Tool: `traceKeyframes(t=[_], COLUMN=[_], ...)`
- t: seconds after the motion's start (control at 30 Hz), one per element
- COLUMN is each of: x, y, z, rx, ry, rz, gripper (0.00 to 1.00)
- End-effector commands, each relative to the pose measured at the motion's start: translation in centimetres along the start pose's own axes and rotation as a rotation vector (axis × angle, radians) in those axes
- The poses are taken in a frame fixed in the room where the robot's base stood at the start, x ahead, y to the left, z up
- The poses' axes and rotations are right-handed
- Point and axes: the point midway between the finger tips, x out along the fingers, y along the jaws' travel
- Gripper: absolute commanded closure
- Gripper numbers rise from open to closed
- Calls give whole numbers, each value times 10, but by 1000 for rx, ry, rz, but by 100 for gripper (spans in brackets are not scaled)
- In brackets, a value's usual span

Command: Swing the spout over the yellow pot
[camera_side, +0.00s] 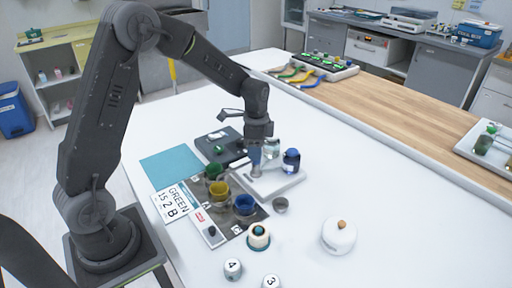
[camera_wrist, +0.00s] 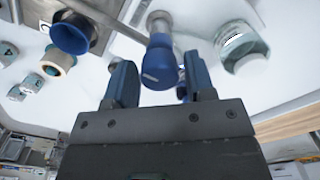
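The yellow pot (camera_side: 219,191) stands on a dark board, between a green pot (camera_side: 214,172) and a blue pot (camera_side: 244,204). The blue pot also shows in the wrist view (camera_wrist: 70,34). My gripper (camera_side: 256,152) points down just behind the pots. In the wrist view my gripper (camera_wrist: 157,70) is open, with a blue-sleeved upright piece (camera_wrist: 160,58) between its fingertips and gaps on both sides. A thin grey bar, seemingly the spout (camera_wrist: 106,19), runs from near that piece toward the upper left. The yellow pot cannot be made out in the wrist view.

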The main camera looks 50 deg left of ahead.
Motion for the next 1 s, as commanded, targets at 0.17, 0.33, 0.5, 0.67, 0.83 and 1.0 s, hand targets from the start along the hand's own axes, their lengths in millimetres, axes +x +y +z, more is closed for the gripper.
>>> traceKeyframes(t=[0.17,0.33,0.5,0.67,0.83,1.0], x=[0,0,-11,-42,-81,-113], y=[0,0,0,-1,-1,0], z=[0,0,0,0,0,0], rx=[0,0,0,0,0,0], ry=[-1,-1,0,2,2,1], rz=[1,1,0,-4,-4,-2], gripper=[38,38,38,38,38,38])
